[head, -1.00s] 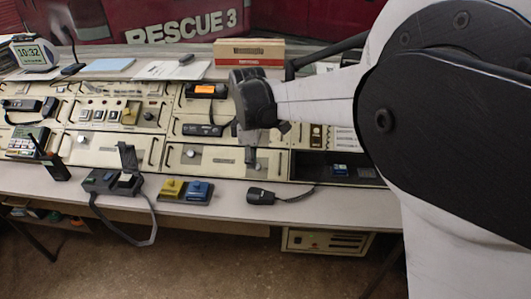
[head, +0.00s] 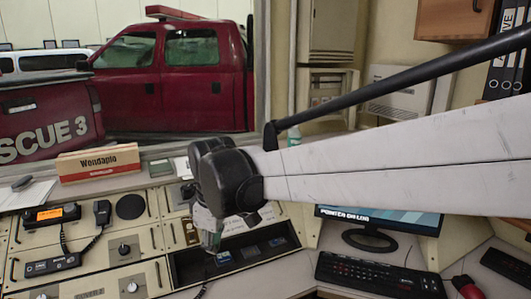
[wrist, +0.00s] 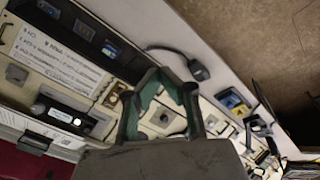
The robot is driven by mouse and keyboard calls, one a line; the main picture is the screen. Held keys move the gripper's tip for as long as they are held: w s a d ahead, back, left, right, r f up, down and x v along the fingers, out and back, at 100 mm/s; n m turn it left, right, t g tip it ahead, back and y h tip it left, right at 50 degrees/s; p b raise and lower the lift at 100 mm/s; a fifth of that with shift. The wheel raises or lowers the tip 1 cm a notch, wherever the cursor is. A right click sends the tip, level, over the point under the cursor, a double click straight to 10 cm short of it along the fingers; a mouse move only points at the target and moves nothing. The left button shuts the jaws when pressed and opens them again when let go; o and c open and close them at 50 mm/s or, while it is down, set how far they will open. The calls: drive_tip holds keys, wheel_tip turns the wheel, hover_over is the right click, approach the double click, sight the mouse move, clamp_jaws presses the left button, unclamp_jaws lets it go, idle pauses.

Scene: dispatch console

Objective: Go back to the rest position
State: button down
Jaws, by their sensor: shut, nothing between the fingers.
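My gripper (head: 211,243) hangs below the dark wrist joint, over the console's sloped panels, near the middle of the head view. Its dark green fingers show in the wrist view (wrist: 168,82); they are shut and hold nothing. My white arm reaches in from the right of the head view. The console (head: 100,262) lies below and to the left of my gripper. I cannot tell the exact gap between the fingertips and the panel.
A monitor (head: 380,222) and a black keyboard (head: 378,275) stand right of my gripper. A Wendaplo box (head: 97,162) sits on the back ledge. A radio with an orange display (head: 50,215) and a corded microphone (head: 102,212) are at left. A window shows a red truck (head: 175,75).

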drive_tip(key=s+d+m+t, duration=0.1)
drive_tip(key=s+d+m, duration=0.4)
drive_tip(key=d, duration=0.5)
drive_tip(key=s+d+m+t+h, duration=0.1)
drive_tip(key=s+d+m, duration=0.4)
drive_tip(key=d, duration=0.6)
drive_tip(key=s+d+m+t, duration=0.3)
drive_tip(key=s+d+m, duration=0.2)
drive_tip(key=d, duration=0.6)
drive_tip(key=shift+s+f, duration=0.4)
drive_tip(key=shift+s, duration=0.35)
